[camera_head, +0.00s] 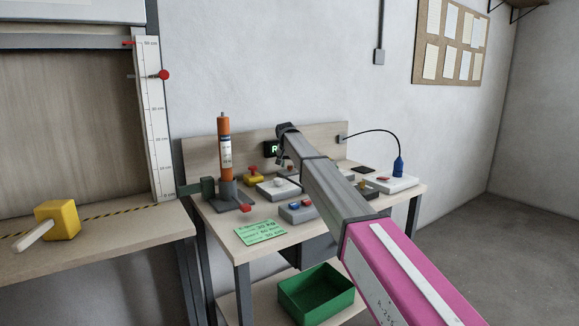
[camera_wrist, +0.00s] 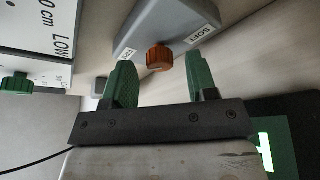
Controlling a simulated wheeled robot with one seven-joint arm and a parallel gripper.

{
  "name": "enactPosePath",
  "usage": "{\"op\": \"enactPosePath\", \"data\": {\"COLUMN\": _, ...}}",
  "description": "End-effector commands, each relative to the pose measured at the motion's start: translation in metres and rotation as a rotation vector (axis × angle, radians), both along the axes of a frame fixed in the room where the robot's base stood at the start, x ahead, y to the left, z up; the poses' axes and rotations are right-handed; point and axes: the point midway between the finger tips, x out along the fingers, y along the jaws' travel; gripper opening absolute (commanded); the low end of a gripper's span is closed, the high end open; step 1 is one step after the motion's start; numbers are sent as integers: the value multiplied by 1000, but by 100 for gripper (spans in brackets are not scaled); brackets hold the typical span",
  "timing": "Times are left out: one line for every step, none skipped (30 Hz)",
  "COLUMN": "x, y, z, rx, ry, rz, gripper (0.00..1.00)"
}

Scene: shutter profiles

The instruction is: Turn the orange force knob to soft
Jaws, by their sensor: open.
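The orange force knob (camera_wrist: 159,57) shows in the wrist view on the edge of a grey box (camera_wrist: 165,22). A label reading SOFT (camera_wrist: 203,34) is on the box to the right of the knob. Another label (camera_wrist: 126,58) to its left is partly covered by a finger and cannot be read. My gripper (camera_wrist: 160,63) is open, its green fingers on either side of the knob with gaps visible. I cannot tell how far the fingertips reach along it. In the head view my arm hides the knob.
A white panel (camera_wrist: 40,40) with a green knob (camera_wrist: 17,83) lies left in the wrist view. The head view shows a bench with an orange cylinder (camera_head: 224,145), a button box (camera_head: 297,211), a green card (camera_head: 261,232) and a green bin (camera_head: 316,294) below.

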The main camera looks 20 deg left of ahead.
Motion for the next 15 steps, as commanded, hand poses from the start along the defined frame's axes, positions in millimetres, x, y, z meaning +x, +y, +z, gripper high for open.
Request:
{"op": "enactPosePath", "data": {"x": 2, "y": 0, "z": -4, "rx": 0, "ry": 0, "rz": 0, "gripper": 53}}
{"op": "enactPosePath", "data": {"x": 2, "y": 0, "z": -5, "rx": 0, "ry": 0, "rz": 0, "gripper": 53}}
{"op": "enactPosePath", "data": {"x": 3, "y": 0, "z": -6, "rx": 0, "ry": 0, "rz": 0, "gripper": 53}}
{"op": "enactPosePath", "data": {"x": 3, "y": 0, "z": -7, "rx": 0, "ry": 0, "rz": 0, "gripper": 53}}
{"op": "enactPosePath", "data": {"x": 3, "y": 0, "z": -8, "rx": 0, "ry": 0, "rz": 0, "gripper": 53}}
{"op": "enactPosePath", "data": {"x": 3, "y": 0, "z": -8, "rx": 0, "ry": 0, "rz": 0, "gripper": 53}}
{"op": "enactPosePath", "data": {"x": 4, "y": 0, "z": -8, "rx": 0, "ry": 0, "rz": 0, "gripper": 53}}
{"op": "enactPosePath", "data": {"x": 3, "y": 0, "z": -8, "rx": 0, "ry": 0, "rz": 0, "gripper": 53}}
{"op": "enactPosePath", "data": {"x": 3, "y": 0, "z": -8, "rx": 0, "ry": 0, "rz": 0, "gripper": 53}}
{"op": "enactPosePath", "data": {"x": 4, "y": 0, "z": -8, "rx": 0, "ry": 0, "rz": 0, "gripper": 53}}
{"op": "enactPosePath", "data": {"x": 4, "y": 0, "z": -8, "rx": 0, "ry": 0, "rz": 0, "gripper": 53}}
{"op": "enactPosePath", "data": {"x": 3, "y": 0, "z": -8, "rx": 0, "ry": 0, "rz": 0, "gripper": 53}}
{"op": "enactPosePath", "data": {"x": 3, "y": 0, "z": -8, "rx": 0, "ry": 0, "rz": 0, "gripper": 49}}
{"op": "enactPosePath", "data": {"x": 3, "y": 0, "z": -8, "rx": 0, "ry": 0, "rz": 0, "gripper": 40}}
{"op": "enactPosePath", "data": {"x": 3, "y": 0, "z": -8, "rx": 0, "ry": 0, "rz": 0, "gripper": 27}}
